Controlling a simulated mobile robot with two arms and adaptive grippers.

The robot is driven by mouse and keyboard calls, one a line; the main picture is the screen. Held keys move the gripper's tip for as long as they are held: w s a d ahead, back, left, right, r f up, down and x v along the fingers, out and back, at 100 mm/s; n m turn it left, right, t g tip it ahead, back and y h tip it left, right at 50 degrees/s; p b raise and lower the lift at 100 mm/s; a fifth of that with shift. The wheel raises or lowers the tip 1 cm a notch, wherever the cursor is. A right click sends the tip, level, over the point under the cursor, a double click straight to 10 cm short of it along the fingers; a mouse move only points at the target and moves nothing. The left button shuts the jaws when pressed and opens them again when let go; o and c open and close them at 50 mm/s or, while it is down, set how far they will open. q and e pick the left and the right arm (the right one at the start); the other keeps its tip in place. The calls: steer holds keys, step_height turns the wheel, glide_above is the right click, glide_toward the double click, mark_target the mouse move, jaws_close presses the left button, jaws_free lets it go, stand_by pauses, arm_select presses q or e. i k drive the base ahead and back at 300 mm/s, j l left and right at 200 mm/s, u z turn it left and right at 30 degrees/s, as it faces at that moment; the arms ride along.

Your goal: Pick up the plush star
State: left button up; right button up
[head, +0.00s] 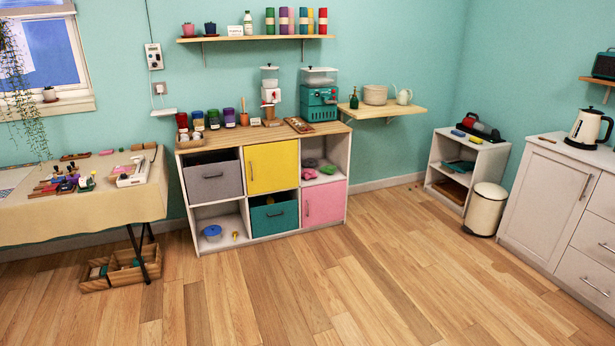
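I cannot make out a plush star for certain. The open lower left compartment holds a blue round pot (212,232) and a small yellow thing (236,236). Neither of my grippers is in view.
A cloth-covered table (110,218) with many small items stands left, a wooden crate (122,280) beneath it. A low white shelf (452,160), a cream bin (485,209) and a white cabinet (548,200) stand right. The wooden floor (350,290) in front is clear.

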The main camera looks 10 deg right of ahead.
mark_target(313, 175)
steer(key=i+l, duration=0.2)
steer(key=i, duration=0.4)
steer(key=i+l, duration=0.2)
steer(key=i, duration=0.4)
steer(key=i+l, duration=0.2)
steer(key=i, duration=0.45)
steer(key=i+l+z, duration=0.1)
steer(key=i, duration=0.5)
steer(key=i+l, duration=0.3)
steer(key=i, duration=0.3)
steer(key=i+l, duration=0.15)
steer(key=i, duration=0.45)
